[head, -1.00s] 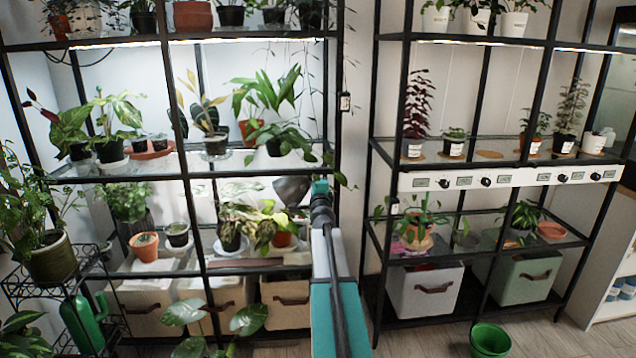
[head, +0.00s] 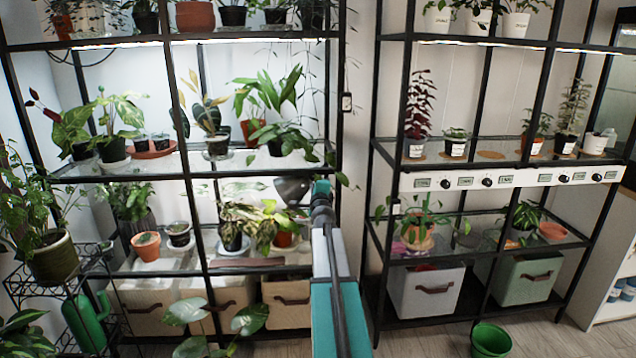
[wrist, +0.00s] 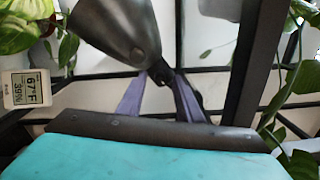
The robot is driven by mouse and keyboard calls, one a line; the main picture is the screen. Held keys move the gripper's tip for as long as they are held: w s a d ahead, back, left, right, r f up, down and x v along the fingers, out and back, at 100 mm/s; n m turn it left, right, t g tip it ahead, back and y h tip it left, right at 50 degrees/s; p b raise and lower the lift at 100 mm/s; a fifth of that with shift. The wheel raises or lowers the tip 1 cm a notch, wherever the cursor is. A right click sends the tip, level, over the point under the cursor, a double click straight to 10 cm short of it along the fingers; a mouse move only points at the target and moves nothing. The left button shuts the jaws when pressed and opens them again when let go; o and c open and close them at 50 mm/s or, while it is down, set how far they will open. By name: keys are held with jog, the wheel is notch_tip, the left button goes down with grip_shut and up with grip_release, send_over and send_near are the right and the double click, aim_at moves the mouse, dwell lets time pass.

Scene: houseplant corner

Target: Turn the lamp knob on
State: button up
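A dark grey, tapered lamp shade (head: 292,190) hangs at the right end of the left shelf unit, just left of my wrist. In the wrist view the shade (wrist: 122,28) fills the upper middle and narrows down to a small dark end piece (wrist: 160,76), which looks like the knob. My gripper (wrist: 161,74) has its two purple-grey fingers apart, one on each side of this piece. I cannot tell whether they touch it. My wrist hides the fingers in the head view. No lit bulb can be made out.
Plants crowd the left shelf unit (head: 262,175), with leaves close around the shade. A small thermometer display (wrist: 26,90) shows at left in the wrist view. The right shelf unit carries a white panel (head: 525,178) with several black knobs. A green pot (head: 490,340) stands on the floor.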

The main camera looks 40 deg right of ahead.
jog(key=shift+s, duration=0.15)
jog(key=v, duration=1.3)
jog(key=shift+s+a, duration=0.2)
jog(key=shift+a, duration=0.05)
dwell(0.4)
dwell(0.5)
